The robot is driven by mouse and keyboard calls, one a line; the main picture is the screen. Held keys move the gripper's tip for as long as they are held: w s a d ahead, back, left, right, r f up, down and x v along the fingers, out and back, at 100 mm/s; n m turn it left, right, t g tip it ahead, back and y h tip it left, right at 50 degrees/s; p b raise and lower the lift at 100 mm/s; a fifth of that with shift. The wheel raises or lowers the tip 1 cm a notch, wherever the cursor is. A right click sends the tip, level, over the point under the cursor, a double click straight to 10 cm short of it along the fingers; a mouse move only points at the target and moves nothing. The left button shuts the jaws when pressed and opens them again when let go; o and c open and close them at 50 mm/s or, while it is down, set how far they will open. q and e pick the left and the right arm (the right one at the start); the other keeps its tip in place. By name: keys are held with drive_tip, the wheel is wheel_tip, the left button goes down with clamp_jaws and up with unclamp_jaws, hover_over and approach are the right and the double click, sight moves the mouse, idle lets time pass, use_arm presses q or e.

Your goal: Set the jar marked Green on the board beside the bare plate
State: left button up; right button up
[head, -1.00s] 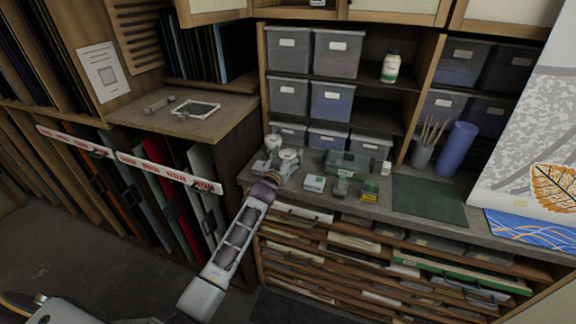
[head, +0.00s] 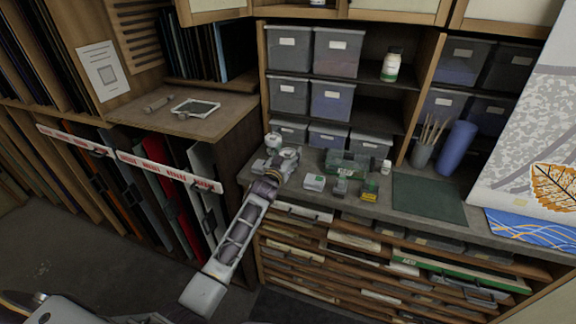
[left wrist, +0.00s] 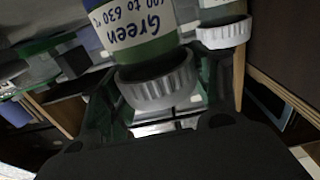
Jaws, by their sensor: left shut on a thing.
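The jar marked Green shows in the left wrist view (left wrist: 138,42), label upside down in the picture, with a ribbed white cap. In the head view its white cap (head: 289,153) shows at the counter's left end. My left gripper (head: 277,165) is there, shut on this jar; its fingers (left wrist: 170,108) are around the cap. A second white-capped jar (left wrist: 222,33) stands close beside it. A framed pane (head: 196,108) lies on the wooden surface at left; I cannot tell if it is the bare plate. My right gripper is not in view.
On the counter are a small white box (head: 314,182), a green-tinted bin (head: 347,164), small containers (head: 370,190) and a white bottle (head: 386,167). A dark green mat (head: 428,198) lies clear at right.

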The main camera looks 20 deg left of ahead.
use_arm(q)
drive_tip(key=c, duration=0.5)
drive_tip(key=shift+r, duration=0.1)
drive_tip(key=shift+r+b, duration=0.6)
drive_tip(key=shift+r, duration=4.35)
